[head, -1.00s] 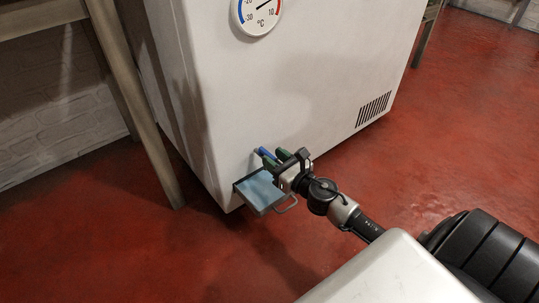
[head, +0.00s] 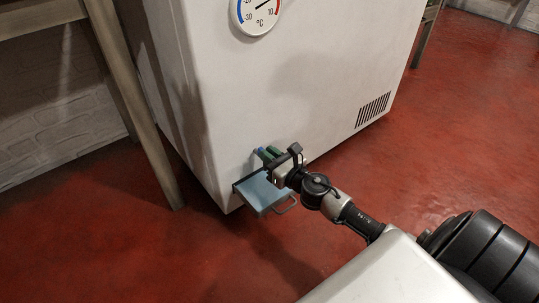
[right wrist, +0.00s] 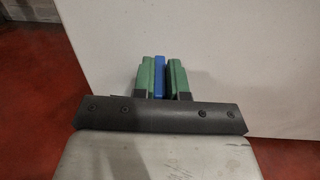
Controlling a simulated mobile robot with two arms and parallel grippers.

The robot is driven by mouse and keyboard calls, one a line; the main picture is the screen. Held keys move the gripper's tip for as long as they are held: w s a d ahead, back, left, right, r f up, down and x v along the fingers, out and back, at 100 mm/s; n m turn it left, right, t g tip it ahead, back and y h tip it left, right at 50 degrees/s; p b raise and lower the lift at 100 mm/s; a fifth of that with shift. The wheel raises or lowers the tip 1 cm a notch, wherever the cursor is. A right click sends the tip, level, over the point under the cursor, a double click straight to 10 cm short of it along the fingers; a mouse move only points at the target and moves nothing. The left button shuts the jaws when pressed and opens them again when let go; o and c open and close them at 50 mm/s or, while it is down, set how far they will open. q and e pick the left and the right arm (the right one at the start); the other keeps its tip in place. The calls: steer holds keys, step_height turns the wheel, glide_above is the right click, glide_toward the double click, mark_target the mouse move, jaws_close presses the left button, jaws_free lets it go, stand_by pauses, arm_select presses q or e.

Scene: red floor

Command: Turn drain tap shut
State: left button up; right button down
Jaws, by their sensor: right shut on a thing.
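The drain tap's blue handle (head: 259,150) is low on the front of the white chest freezer (head: 270,95), near its left corner. My right gripper (head: 270,153) is at the tap, its green finger pads around the handle. In the right wrist view, the blue handle (right wrist: 159,76) stands upright between the green pads of my right gripper (right wrist: 161,62), which is shut on it. The tap's body is hidden behind the gripper. My left gripper is not in view.
A shallow drip tray (head: 281,208) with a wire handle and a pale blue inside sits right below the tap, under my right gripper. A wooden table leg (head: 145,125) stands to the left. The red floor (head: 90,250) in front is clear.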

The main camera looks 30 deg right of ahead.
steer(key=shift+d+f+n+y+b, duration=0.2)
steer(key=shift+n+y+b, duration=0.3)
steer(key=shift+y+b, duration=0.2)
steer(key=shift+w+d+r+n+g+y+b, duration=0.1)
steer(key=shift+w+d+n+g+y+b, duration=0.35)
steer(key=shift+n+g+y+b, duration=1.3)
steer(key=shift+w+d+r+n+g+y+b, duration=0.1)
steer(key=shift+w+d+n+g+y+b, duration=0.3)
steer(key=shift+n+g+y+b, duration=1.35)
steer(key=shift+w+d+r+n+g+y+b, duration=0.1)
steer(key=shift+w+d+n+g+y+b, duration=0.55)
steer(key=shift+n+g+y, duration=2)
steer(key=shift+s+a+m+y, duration=0.2)
steer(key=shift+s+m+y, duration=0.05)
steer(key=shift+m+y, duration=0.1)
steer(key=shift+f, duration=0.1)
steer(key=c, duration=1.2)
jaws_free()
steer(key=shift+o, duration=0.2)
